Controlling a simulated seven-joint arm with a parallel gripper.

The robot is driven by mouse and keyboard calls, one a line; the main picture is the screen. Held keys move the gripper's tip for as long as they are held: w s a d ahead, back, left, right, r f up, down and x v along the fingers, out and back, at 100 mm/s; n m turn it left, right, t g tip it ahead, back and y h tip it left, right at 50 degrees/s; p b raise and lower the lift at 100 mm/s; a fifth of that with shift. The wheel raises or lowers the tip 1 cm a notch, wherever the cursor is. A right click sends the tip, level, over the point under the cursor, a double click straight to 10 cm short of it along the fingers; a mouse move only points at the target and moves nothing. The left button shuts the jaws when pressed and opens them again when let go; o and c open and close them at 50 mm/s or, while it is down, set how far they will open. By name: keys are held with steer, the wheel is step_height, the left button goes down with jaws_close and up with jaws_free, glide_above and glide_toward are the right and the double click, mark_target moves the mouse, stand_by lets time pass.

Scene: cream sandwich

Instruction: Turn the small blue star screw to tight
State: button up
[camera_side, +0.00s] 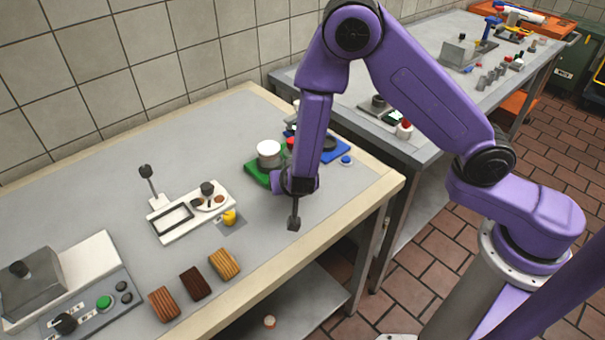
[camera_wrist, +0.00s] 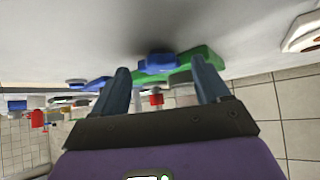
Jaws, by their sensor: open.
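A small blue piece (camera_wrist: 157,63) sits between my two fingertips in the wrist view, in front of a green block (camera_wrist: 202,62); it looks like the screw's head, but its star shape is not clear. My gripper (camera_wrist: 163,82) is open, with one dark finger on each side of the piece; I cannot tell whether either touches it. In the side view my gripper (camera_side: 293,200) is low over the right part of the table, near the green base (camera_side: 256,174), and my arm hides the blue piece there.
A white round jar (camera_side: 268,154) stands on the green base. Behind my arm are a blue board (camera_side: 337,153) and another small blue knob (camera_side: 346,160). A white tray (camera_side: 172,219), a yellow piece (camera_side: 230,217) and ridged blocks (camera_side: 194,283) lie left. The right front tabletop is clear.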

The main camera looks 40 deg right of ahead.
steer(key=shift+d+n, duration=0.1)
steer(key=shift+n, duration=0.2)
steer(key=n+y, duration=0.1)
steer(key=n+t+y, duration=0.1)
steer(key=n+y, duration=0.1)
steer(key=shift+s+d+n, duration=0.15)
steer(key=shift+d+n, duration=0.15)
steer(key=shift+d, duration=0.05)
steer(key=n+y, duration=0.1)
steer(key=n, duration=0.1)
steer(key=n+y, duration=0.2)
steer(key=shift+d, duration=0.35)
steer(key=shift+s+r+n+y, duration=0.2)
steer(key=shift+r+n+y, duration=0.05)
steer(key=shift+n+y, duration=0.15)
steer(key=v, duration=1.6)
steer(key=shift+s+r, duration=0.25)
steer(key=shift+r, duration=0.05)
